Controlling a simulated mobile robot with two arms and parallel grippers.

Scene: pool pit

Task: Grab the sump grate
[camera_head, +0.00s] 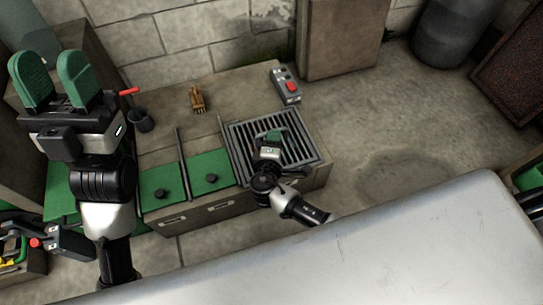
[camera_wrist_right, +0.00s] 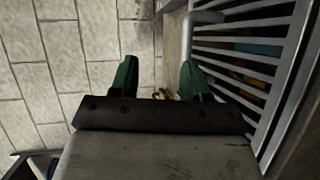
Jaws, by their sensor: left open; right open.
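The sump grate (camera_head: 296,129) is a grey barred metal rectangle lying at the right end of the low stone block in the head view. In the right wrist view its bars and frame (camera_wrist_right: 292,75) fill the right side. My right gripper (camera_head: 272,136) is over the grate in the head view and hides part of its middle. In the right wrist view its green fingers (camera_wrist_right: 157,78) are spread apart with nothing between them; the right finger is close to the grate's edge. Whether it touches cannot be told. My left gripper (camera_head: 54,80) is open and empty, raised at the left.
Green panels with black knobs (camera_head: 211,171) lie left of the grate. A grey box with a red button (camera_head: 286,86), a wooden brush-like item (camera_head: 197,99) and a dark cup (camera_head: 140,120) stand behind. Floor at right is clear up to a dark barrel (camera_head: 452,32).

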